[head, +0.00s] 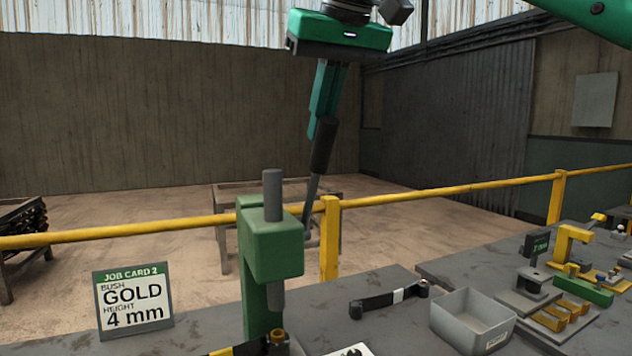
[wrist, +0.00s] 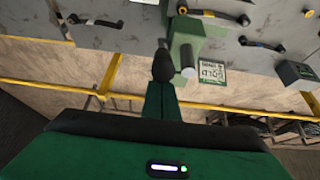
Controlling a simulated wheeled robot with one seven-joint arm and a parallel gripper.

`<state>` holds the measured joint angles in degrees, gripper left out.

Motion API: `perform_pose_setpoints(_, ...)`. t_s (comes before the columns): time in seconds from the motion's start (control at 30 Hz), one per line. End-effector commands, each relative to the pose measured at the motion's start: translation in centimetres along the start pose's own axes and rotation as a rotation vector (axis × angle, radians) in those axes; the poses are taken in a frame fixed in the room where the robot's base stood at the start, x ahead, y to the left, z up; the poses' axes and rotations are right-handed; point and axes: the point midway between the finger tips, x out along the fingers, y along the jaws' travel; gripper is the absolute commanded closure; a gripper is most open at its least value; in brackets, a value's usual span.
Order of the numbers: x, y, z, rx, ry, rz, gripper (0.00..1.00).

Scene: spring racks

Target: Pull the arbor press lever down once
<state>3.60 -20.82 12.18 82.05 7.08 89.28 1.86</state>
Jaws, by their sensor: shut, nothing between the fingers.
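The green arbor press (head: 270,242) stands on the grey bench in the head view, with a grey ram running vertically through its head. Its lever (head: 312,195) rises from behind the head, tilted slightly right, and ends in a black grip (head: 323,146). My gripper (head: 318,132) is green, points down and has its fingers shut with nothing between them. Its fingertips are at the top of the black grip; whether they touch it I cannot tell. In the wrist view the black grip (wrist: 163,66) shows just beyond my fingers (wrist: 161,92), beside the press (wrist: 186,38).
A job card (head: 133,299) reading gold, 4 mm stands left of the press. A yellow rail (head: 450,189) runs behind the bench. The space above the press is otherwise clear.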

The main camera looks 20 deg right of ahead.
Motion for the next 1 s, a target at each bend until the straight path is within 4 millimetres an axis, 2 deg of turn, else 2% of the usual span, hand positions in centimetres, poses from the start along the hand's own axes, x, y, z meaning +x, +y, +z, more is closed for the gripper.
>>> perform_pose_setpoints(0.5, 0.2, 0.0, 3.5, -0.001, 0.0, 0.0, 1.0)
perform_pose_setpoints(1.0, 0.3, 0.0, 4.0, 0.0, 0.0, 0.0, 1.0)
